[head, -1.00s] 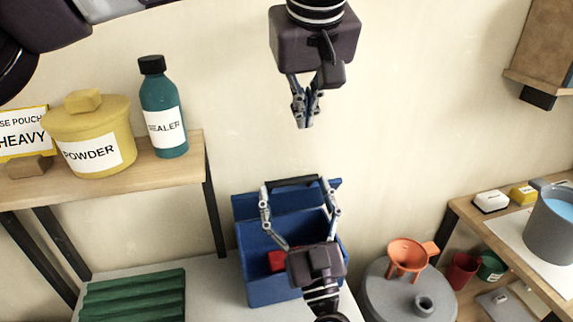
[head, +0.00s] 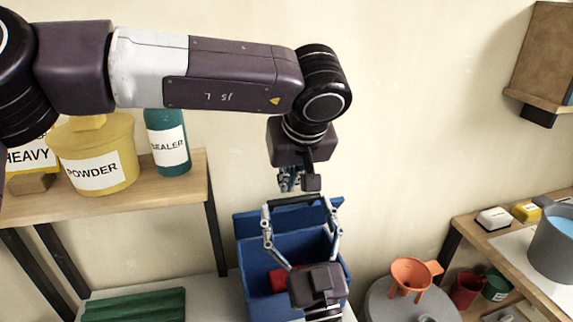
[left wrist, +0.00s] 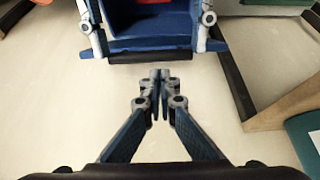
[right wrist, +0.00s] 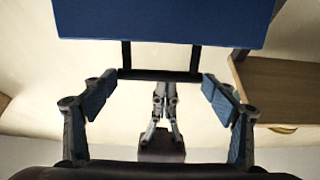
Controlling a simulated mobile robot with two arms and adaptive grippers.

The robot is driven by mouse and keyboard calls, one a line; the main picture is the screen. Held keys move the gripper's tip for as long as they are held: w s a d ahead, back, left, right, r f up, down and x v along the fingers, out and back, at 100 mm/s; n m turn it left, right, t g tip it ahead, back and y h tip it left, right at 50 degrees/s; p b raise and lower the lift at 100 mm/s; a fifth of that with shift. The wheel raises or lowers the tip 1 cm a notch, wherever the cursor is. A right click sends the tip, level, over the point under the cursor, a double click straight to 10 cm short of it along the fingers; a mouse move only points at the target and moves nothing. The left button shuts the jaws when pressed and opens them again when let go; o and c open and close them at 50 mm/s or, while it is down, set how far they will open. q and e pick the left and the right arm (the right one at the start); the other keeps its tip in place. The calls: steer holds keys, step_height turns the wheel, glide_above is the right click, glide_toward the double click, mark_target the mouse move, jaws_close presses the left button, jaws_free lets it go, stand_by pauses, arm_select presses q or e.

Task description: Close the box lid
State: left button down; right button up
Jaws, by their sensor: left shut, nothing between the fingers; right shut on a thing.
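The blue box (head: 258,300) stands open on the white surface, with a red item (head: 277,280) inside. Its blue lid (head: 250,225) is raised at the back, toward the wall, and fills the top of the right wrist view (right wrist: 165,20). The lid's black handle bar (head: 296,200) also shows in the right wrist view (right wrist: 160,75). My right gripper (head: 300,206) is shut on the handle, its fingers spread to the bar's two ends. My left gripper (head: 289,182) is shut and empty, pointing down just above and behind the handle. Its fingertips show together in the left wrist view (left wrist: 160,75).
A shelf (head: 180,180) at left holds a yellow powder pot (head: 95,160) and a teal sealer bottle (head: 168,145). A green ridged block (head: 135,305) lies left of the box. The wall is close behind the box.

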arm_select(q)
steer(key=shift+s+f, duration=0.2)
arm_select(e)
steer(key=shift+a+f, duration=0.1)
steer(key=shift+f, duration=0.15)
steer(key=o, duration=1.3)
arm_select(q)
steer(key=shift+s+d+f, duration=0.25)
steer(key=shift+s+f, duration=0.15)
steer(key=shift+s, duration=0.2)
arm_select(e)
steer(key=o, duration=0.4)
steer(key=shift+r, duration=0.1)
